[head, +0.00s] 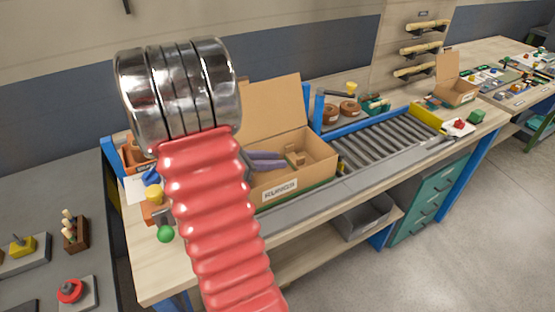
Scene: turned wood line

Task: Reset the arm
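My arm rises through the left middle of the head view as a red ribbed sleeve (215,215) topped by a shiny metal joint (180,92). I cannot make out my gripper; the arm may hide it. Behind the arm, an open cardboard box (312,165) with a label on its front stands on the wooden workbench. Its flap is raised at the back. Inside are grey-purple long pieces (267,160) and a small wooden piece (296,156). The arm covers the box's left side.
A roller conveyor (385,139) with blue and yellow ends lies right of the box. A grey bench (35,165) with small parts stands at left. A green ball (166,233) is near the bench's left edge. A second cardboard box (455,92) stands farther right. Open floor lies at right.

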